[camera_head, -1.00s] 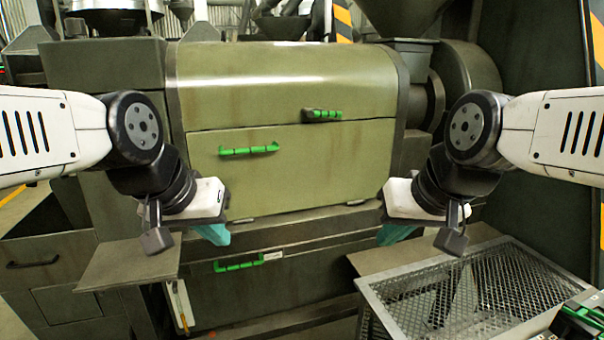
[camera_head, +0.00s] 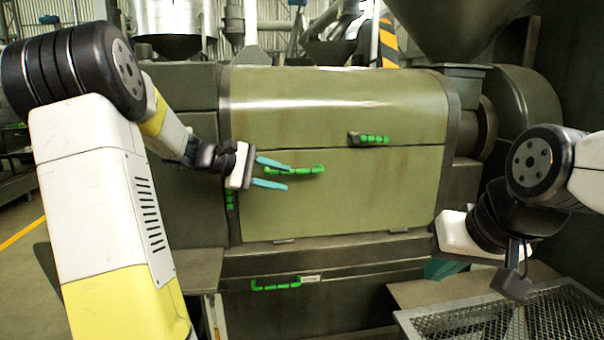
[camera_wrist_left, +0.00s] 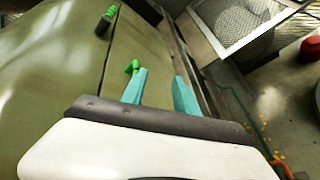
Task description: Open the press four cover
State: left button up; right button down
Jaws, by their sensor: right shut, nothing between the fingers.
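The press has an olive cover in two parts: a curved upper panel (camera_head: 330,110) and a flat lower panel (camera_head: 350,205). A green bar handle (camera_head: 305,170) is at the top of the lower panel, and another green handle (camera_head: 370,138) is at the upper panel's lower edge. My left gripper (camera_head: 272,174) is open at the left end of the lower panel's handle. In the left wrist view the handle end (camera_wrist_left: 132,67) shows by one fingertip; contact cannot be told. My right gripper (camera_head: 445,268) is shut and empty at the lower right, partly hidden by its wrist.
A lower drawer front with a green handle (camera_head: 276,285) is below the cover. A wire-mesh tray (camera_head: 480,318) stands at the bottom right, under my right arm. A hopper (camera_head: 455,30) and round housing (camera_head: 525,95) are at the right. A shelf plate (camera_head: 420,290) juts out beside the tray.

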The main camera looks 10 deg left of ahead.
aim_at(266, 170)
pick_arm(q)
jog(key=w+a+n+t, duration=0.1)
jog(key=w+a, duration=0.1)
jog(key=w+a+n+t+h, duration=0.1)
jog(key=w+a, duration=0.1)
jog(key=shift+a+r, duration=0.1)
jog(key=shift+a, duration=0.1)
jog(key=x, duration=0.7)
jog(key=shift+w+d, duration=0.2)
jog(key=shift+d, duration=0.05)
jog(key=shift+c, duration=0.3)
grip_shut()
dwell(0.6)
